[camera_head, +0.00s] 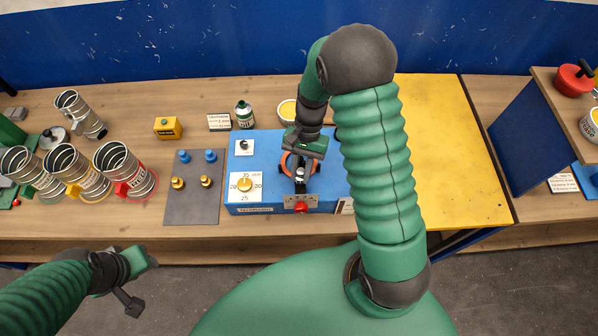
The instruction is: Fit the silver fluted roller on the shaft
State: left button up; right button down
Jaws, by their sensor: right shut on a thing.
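The blue machine (268,150) stands on the bench in the middle, with a red-orange ring on its top (285,165) and a metal bracket (300,201) at its front. My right gripper (300,168) reaches down over the ring from the far side. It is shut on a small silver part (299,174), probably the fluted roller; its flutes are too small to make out. The shaft is hidden or cannot be told apart beneath the gripper, so I cannot tell whether they touch. My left gripper (138,282) hangs in front of the bench at lower left, away from everything; its jaw opening is unclear.
A grey mat (194,210) left of the machine holds blue and brass pieces. A yellow box (168,128), a bottle (244,114) and a tub (287,109) stand behind. The yellow panel (450,150) at right is clear.

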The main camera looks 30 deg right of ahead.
jog(key=shift+d+f, duration=0.15)
jog(key=shift+f, duration=0.05)
jog(key=shift+f, duration=0.3)
jog(key=shift+w+d+f+b, duration=0.2)
jog(key=shift+w+f+b, duration=0.15)
jog(key=shift+f+b, duration=0.1)
jog(key=shift+s+a+r, duration=0.1)
jog(key=shift+a+r, duration=0.05)
jog(key=shift+f, duration=0.35)
jog(key=shift+s+a, duration=0.1)
dwell(0.4)
jog(key=c, duration=1.2)
grip_release()
